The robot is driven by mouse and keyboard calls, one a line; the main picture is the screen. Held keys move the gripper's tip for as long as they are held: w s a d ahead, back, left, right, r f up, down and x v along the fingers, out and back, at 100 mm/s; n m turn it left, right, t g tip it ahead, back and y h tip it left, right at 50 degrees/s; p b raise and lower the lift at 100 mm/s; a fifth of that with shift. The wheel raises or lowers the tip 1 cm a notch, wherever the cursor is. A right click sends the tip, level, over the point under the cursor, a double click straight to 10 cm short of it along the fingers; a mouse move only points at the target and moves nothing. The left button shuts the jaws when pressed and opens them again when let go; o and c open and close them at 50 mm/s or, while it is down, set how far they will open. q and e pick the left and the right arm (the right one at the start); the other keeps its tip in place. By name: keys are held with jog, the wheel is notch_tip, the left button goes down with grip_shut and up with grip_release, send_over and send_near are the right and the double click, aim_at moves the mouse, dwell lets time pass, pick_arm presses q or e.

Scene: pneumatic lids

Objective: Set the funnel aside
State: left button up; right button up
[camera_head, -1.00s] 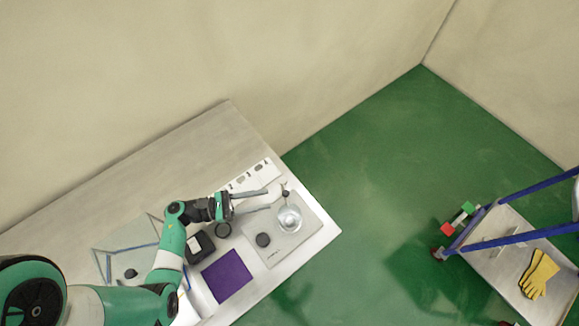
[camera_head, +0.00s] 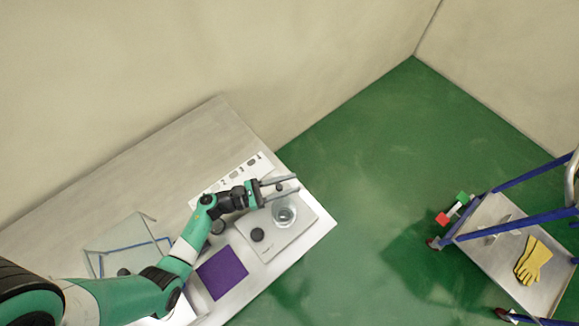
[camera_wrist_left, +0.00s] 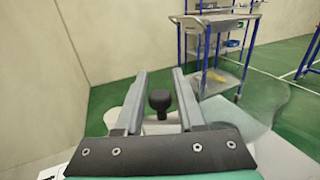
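A clear round glass piece (camera_head: 284,215), apparently the funnel, sits on the light grey plate (camera_head: 300,232) near the table's right end. A transparent curved shape (camera_wrist_left: 250,105) in the left wrist view seems to be its glass. My left gripper (camera_head: 298,183) is open just beyond the glass, fingers pointing right. In the left wrist view a black knob (camera_wrist_left: 159,100) stands between the two parted fingers, with gaps on both sides. I cannot tell whether the knob belongs to the glass. My right gripper is not in view.
A black round knob (camera_head: 257,234) is on the plate. A purple mat (camera_head: 222,273) and a clear box (camera_head: 125,240) lie to the left. A white numbered strip (camera_head: 240,171) runs behind. A blue-framed cart (camera_head: 490,215) with yellow gloves (camera_head: 533,261) stands apart at right.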

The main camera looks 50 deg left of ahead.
pick_arm(q)
jog(key=shift+w+d, duration=0.1)
jog(key=shift+w, duration=0.15)
grip_shut()
dwell(1.3)
